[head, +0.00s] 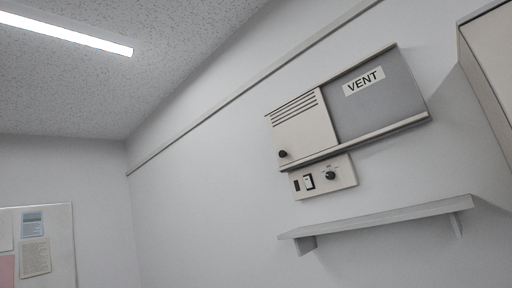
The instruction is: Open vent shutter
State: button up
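The vent unit (384,112) is on the wall at right, with a grey panel under a "VENT" label (363,81). A beige shutter (307,135) with several dark slots covers its left part. A black round knob (283,154) sits at the shutter's lower left corner. The shutter sits between an upper and a lower rail (375,134). The unit looks tilted because the view is tilted. My gripper is not in the view.
Below the vent is a control plate (342,183) with switches and a black dial (330,175). A grey shelf (385,217) juts from the wall beneath it. A beige cabinet (490,65) stands at the right edge. A notice board (57,225) hangs at lower left.

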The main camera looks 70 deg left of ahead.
aim_at(302, 128)
jog(key=u, duration=1.8)
jog(key=k, duration=0.45)
jog(key=z, duration=0.05)
jog(key=i, duration=0.5)
jog(key=z, duration=0.1)
